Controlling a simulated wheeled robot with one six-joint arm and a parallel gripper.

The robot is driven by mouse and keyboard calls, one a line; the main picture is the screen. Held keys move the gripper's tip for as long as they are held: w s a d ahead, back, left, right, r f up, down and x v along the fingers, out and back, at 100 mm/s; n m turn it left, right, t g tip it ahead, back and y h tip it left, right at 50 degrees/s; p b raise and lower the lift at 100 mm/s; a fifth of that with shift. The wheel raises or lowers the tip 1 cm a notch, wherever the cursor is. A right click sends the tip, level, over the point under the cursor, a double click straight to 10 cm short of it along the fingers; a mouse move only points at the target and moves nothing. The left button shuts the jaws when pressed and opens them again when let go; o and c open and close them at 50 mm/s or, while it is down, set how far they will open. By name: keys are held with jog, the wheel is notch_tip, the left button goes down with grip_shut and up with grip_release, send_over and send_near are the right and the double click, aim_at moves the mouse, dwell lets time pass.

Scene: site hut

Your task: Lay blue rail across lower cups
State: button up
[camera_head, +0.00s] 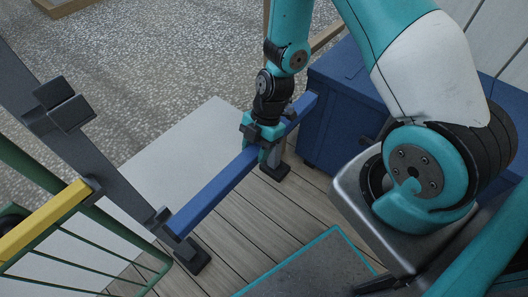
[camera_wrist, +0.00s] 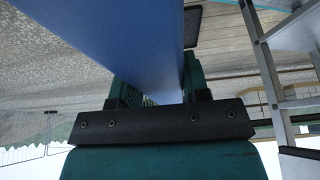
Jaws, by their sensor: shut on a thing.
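The long blue rail (camera_head: 215,190) runs diagonally across the head view, from lower left to upper right. My gripper (camera_head: 262,150) is shut on it, nearer its far end. The rail also fills the upper middle of the wrist view (camera_wrist: 120,35), between the jaws (camera_wrist: 155,95). Its near end overlaps the lower cup (camera_head: 160,220) of the dark grey left post (camera_head: 88,150); I cannot tell whether it rests in it. An upper cup (camera_head: 66,108) on that post is empty.
A yellow rail (camera_head: 45,220) and a green barrier (camera_head: 75,250) stand at the left. A blue chest (camera_head: 340,105) stands beyond the rail's far end. A pale flat panel (camera_head: 170,150) lies behind the rail. Wooden decking (camera_head: 240,225) in front is clear. The wrist view shows a grey ladder-like frame (camera_wrist: 268,75).

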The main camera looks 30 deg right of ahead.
jog(key=w+a+f+b, duration=0.2)
jog(key=w+f+b, duration=0.2)
jog(key=w+f, duration=0.1)
jog(key=shift+w+f, duration=0.4)
jog(key=shift+w, duration=0.05)
dwell(0.5)
jog(key=o, duration=1.3)
jog(key=p+v, duration=0.2)
jog(key=v, duration=1.5)
jog(key=shift+d+r, duration=0.15)
jog(key=shift+r, duration=0.05)
